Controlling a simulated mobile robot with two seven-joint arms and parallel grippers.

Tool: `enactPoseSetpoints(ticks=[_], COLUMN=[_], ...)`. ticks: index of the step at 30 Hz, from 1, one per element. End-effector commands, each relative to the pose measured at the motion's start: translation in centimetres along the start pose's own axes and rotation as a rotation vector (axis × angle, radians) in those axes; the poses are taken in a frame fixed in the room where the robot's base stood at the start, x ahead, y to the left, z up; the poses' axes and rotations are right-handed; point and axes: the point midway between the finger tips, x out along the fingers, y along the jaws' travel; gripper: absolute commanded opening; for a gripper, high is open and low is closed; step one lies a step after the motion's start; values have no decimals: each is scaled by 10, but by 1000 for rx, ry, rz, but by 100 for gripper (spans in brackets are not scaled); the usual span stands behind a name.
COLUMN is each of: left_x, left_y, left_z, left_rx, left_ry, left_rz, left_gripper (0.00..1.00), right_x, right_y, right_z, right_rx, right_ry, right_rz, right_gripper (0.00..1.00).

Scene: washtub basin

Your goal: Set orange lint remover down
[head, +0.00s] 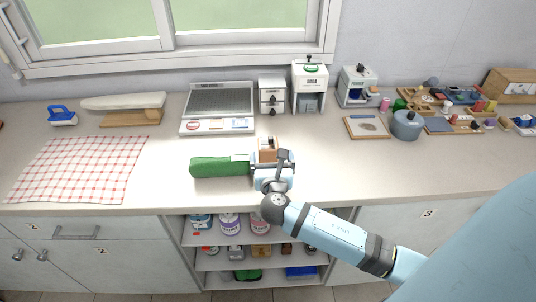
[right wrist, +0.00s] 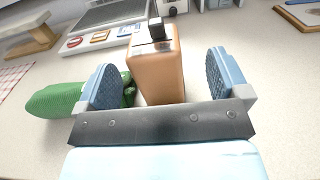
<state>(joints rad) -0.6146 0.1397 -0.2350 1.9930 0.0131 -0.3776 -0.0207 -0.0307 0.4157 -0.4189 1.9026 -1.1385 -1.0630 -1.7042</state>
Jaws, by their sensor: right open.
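The orange lint remover (right wrist: 158,68) appears to be the upright orange block with a dark knob on top. It stands on the counter, and in the head view it shows just beyond my right gripper (head: 268,167). In the right wrist view, my right gripper (right wrist: 166,82) is open, with one blue finger on each side of the block and gaps to both. The block's lower near part is partly hidden by the gripper. My left gripper is not in view.
A green elongated item (head: 220,167) lies just left of the gripper. Behind are a grey rack tray (head: 188,124), a small drawer box (head: 272,96) and a white dispenser (head: 309,88). A checked cloth (head: 80,168) lies left.

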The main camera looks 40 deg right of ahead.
Motion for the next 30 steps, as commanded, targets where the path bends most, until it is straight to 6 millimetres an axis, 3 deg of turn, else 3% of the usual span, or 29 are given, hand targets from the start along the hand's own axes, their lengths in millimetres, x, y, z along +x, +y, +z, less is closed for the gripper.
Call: enactPoseSetpoints(ticks=[12,21,22,30], left_x=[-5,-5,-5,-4], left_y=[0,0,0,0], left_z=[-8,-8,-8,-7], left_rx=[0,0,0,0], left_ry=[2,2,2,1], left_rz=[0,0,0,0], left_gripper=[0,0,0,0], right_x=[49,55,55,54], right_y=[7,7,7,7], right_z=[4,3,3,3], right_rx=[-1,0,0,0], right_ry=[-1,1,1,1], right_rz=[0,1,1,1], right_gripper=[94,94,91,32])
